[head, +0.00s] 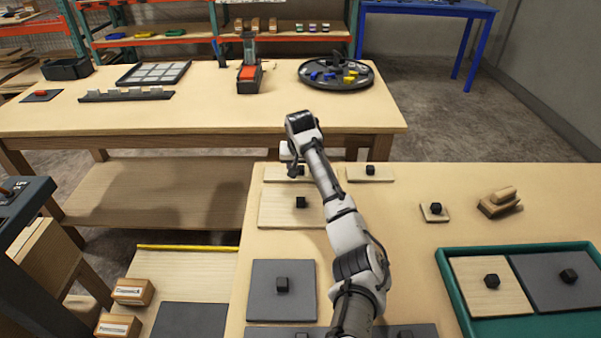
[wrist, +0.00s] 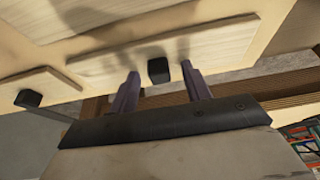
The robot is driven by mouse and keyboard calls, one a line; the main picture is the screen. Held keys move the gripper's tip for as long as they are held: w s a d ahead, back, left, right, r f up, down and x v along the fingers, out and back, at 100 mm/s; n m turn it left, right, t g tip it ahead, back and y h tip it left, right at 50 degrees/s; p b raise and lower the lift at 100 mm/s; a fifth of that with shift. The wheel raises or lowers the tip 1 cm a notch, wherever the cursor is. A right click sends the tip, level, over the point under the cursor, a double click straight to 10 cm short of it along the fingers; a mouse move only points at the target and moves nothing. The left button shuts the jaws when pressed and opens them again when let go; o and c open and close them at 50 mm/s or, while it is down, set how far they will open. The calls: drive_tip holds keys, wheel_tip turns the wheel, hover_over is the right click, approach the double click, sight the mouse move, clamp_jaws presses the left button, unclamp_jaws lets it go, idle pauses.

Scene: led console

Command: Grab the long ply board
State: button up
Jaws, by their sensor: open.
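The long ply board (head: 275,174) is a narrow pale board with a dark knob at the far left end of the near table, partly hidden by my arm. In the wrist view the board (wrist: 205,45) runs across the middle, its black knob (wrist: 158,70) lying between my fingertips in the picture. My gripper (wrist: 160,75) is open, with one finger on each side of the knob and nothing held. In the head view my gripper (head: 291,155) is over the board's far edge. I cannot tell whether the fingers are level with the knob or above it.
A smaller ply board (head: 355,174) lies to the right, and a larger ply board (head: 275,212) lies just nearer. A grey board (head: 265,300) is nearer still. A green tray (head: 449,285) holds two boards. A gap separates this table from the far bench (head: 200,115).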

drive_tip(key=shift+c, duration=0.2)
clamp_jaws()
drive_tip(key=shift+r, duration=0.1)
